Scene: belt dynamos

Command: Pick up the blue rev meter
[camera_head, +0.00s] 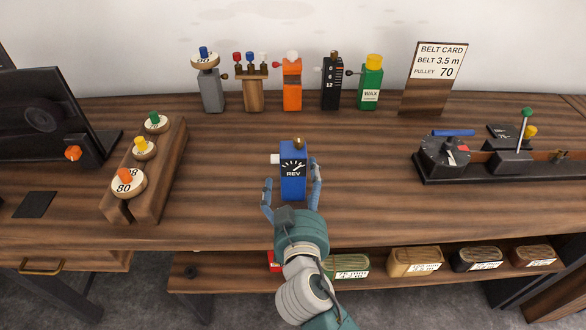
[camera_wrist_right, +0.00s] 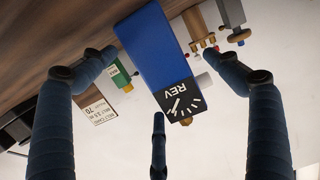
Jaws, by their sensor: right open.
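The blue rev meter (camera_head: 293,183) stands upright on the wooden bench in the middle of the head view. It has a black REV dial, a brass knob on top and a white stub on its left side. My right gripper (camera_head: 290,174) is open, with blue fingers on the left and right of the meter and gaps visible. In the right wrist view the meter (camera_wrist_right: 155,48) lies between the two side fingers, and a third finger is in front of its dial. My left gripper is not in view.
Several tools stand along the back, including an orange one (camera_head: 292,88) and a green WAX block (camera_head: 370,88). A wooden rack with pulleys (camera_head: 154,178) is at left, a black-based rig (camera_head: 470,165) at right. A belt card (camera_head: 436,75) stands behind. Bench around the meter is clear.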

